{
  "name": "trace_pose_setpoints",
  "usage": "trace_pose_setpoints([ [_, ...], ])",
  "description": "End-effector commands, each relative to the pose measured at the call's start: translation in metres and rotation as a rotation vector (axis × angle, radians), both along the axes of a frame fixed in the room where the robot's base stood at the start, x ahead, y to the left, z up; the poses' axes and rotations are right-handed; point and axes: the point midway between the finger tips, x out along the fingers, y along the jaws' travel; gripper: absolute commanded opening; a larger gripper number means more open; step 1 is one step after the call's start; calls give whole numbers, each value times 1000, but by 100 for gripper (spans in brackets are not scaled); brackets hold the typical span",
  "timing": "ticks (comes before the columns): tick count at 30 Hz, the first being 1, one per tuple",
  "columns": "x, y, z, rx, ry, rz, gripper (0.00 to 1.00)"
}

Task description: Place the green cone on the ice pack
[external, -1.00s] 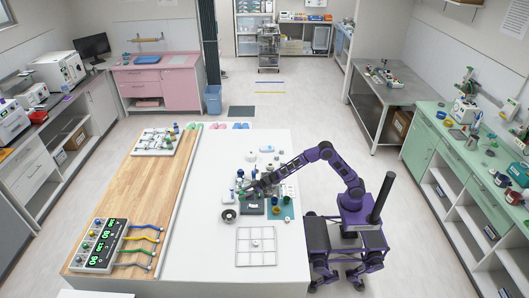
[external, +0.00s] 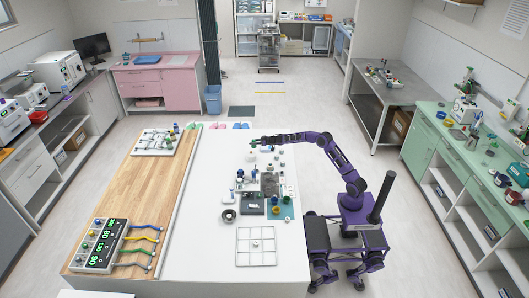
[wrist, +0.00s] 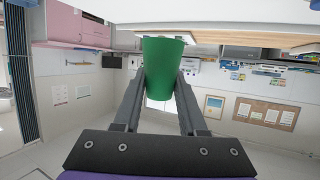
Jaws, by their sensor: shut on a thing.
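The green cone (wrist: 163,68) is between the two fingers of my gripper (wrist: 164,84) in the wrist view, which shut on its sides. It looks like a tapered green cup, wider at one end. In the external view my gripper (external: 257,142) is raised over the far part of the white table, with a bit of green at its tip. A small pale item (external: 252,158) lies on the table close below the gripper in the picture. I cannot tell for sure which item is the ice pack.
The white table (external: 215,225) holds a dark device (external: 252,203), a teal mat (external: 287,211) with cups, a dark ring-shaped bowl (external: 229,215) and a white divided tray (external: 256,246). Blue and pink items (external: 240,126) lie at the far edge.

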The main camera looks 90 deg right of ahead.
Motion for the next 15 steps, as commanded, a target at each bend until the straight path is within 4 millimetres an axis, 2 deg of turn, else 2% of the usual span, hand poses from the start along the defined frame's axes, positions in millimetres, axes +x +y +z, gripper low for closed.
trace_pose_setpoints([
  [1,-16,-28,0,0,-1,-42,0],
  [3,-36,-60,1,0,-1,-91,0],
  [6,-62,-97,1,2,-1,-150,0],
  [9,-84,-126,2,1,-2,-199,0],
  [15,-118,-165,2,1,-1,-267,0],
])
